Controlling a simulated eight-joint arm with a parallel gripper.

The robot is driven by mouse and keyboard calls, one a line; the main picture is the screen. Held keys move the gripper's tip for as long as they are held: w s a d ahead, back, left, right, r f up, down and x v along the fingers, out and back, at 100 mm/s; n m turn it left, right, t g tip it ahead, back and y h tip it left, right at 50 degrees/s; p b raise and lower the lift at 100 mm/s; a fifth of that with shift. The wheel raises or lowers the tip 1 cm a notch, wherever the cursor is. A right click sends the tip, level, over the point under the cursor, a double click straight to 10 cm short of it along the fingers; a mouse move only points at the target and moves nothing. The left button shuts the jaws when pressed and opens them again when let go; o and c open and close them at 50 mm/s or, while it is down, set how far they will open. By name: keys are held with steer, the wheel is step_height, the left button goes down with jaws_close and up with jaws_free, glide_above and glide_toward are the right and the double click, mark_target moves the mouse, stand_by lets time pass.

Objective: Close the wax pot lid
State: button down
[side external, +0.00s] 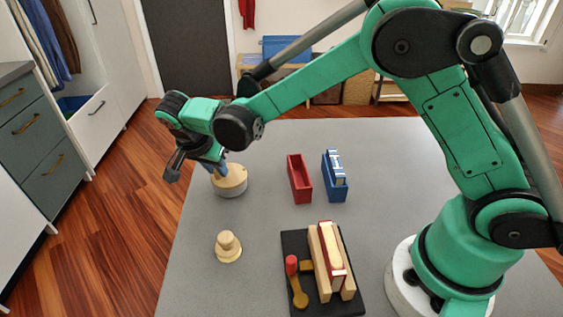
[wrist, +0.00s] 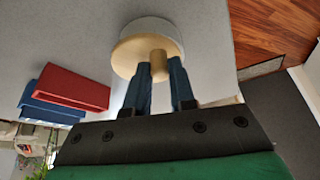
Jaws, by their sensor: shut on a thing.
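The wax pot (side external: 230,191) is a short, pale grey round pot on the table, left of the middle in the side view. Its pale wooden lid (side external: 234,179) lies over its top. In the wrist view the pot (wrist: 150,27) shows behind the round lid (wrist: 130,56), which has a short knob (wrist: 158,72). My gripper (side external: 217,171) reaches down onto the lid from the upper left. Its two blue fingers (wrist: 160,70) are shut on the lid knob, one on each side. I cannot tell whether the lid sits fully flush on the rim.
A wooden knobbed piece (side external: 229,247) stands in front of the pot. A red tray (side external: 300,180) and a blue box (side external: 335,178) are to its right. A dark board (side external: 295,244) with wooden tools lies near the front. Grey table (side external: 180,265) is clear at the left.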

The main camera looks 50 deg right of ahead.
steer(key=shift+w+d+m+g, duration=0.2)
steer(key=shift+w+m+g, duration=0.25)
steer(key=shift+m, duration=0.45)
steer(key=c, duration=0.7)
jaws_free()
steer(key=v, duration=0.5)
steer(key=shift+a+r, duration=0.2)
steer(key=shift+r, duration=0.05)
